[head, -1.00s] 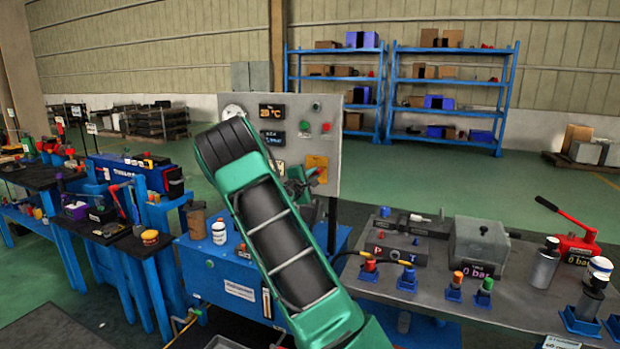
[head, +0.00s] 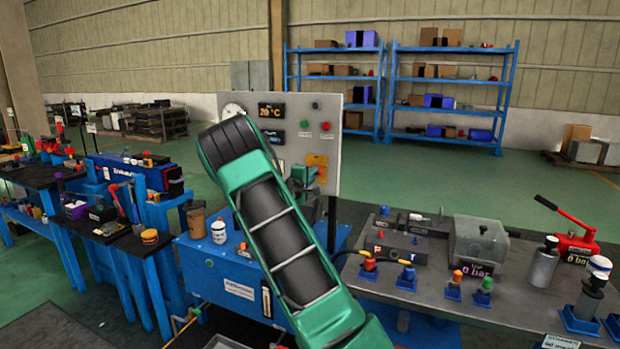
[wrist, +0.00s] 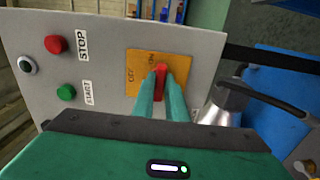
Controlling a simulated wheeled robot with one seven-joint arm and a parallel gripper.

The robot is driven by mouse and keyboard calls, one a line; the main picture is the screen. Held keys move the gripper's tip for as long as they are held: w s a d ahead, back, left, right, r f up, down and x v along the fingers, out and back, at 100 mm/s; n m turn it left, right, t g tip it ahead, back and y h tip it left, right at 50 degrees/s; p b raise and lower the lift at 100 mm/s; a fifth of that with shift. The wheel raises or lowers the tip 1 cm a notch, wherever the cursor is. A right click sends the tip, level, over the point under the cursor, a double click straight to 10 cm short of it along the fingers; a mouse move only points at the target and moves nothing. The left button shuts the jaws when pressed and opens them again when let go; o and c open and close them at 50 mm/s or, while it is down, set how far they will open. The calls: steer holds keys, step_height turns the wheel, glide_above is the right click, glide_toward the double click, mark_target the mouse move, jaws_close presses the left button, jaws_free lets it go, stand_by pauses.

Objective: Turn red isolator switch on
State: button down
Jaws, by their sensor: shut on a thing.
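The red isolator switch handle (wrist: 161,78) sits on a yellow plate (wrist: 137,60) marked OFF and ON, fixed to a grey control panel (wrist: 105,40). My gripper (wrist: 161,92) is shut on the red handle, with one green finger on each side. The fingers hide the handle's lower part. In the head view the yellow plate (head: 318,161) shows beside my green arm, with my gripper (head: 303,178) at its lower left; the handle is hard to make out there.
A red STOP button (wrist: 56,44) and a green START button (wrist: 66,92) are on the same panel. A metal lamp-like part (wrist: 222,100) with a black cable is close right of my gripper. A grey bench (head: 420,275) with fittings stands at the right.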

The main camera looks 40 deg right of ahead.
steer(key=shift+s+f, duration=0.1)
steer(key=shift+f, duration=0.2)
steer(key=c, duration=1.9)
jaws_free()
steer(key=shift+c, duration=0.2)
steer(key=shift+o, duration=0.9)
steer(key=shift+r, duration=0.15)
steer(key=v, duration=1)
steer(key=shift+a, duration=0.4)
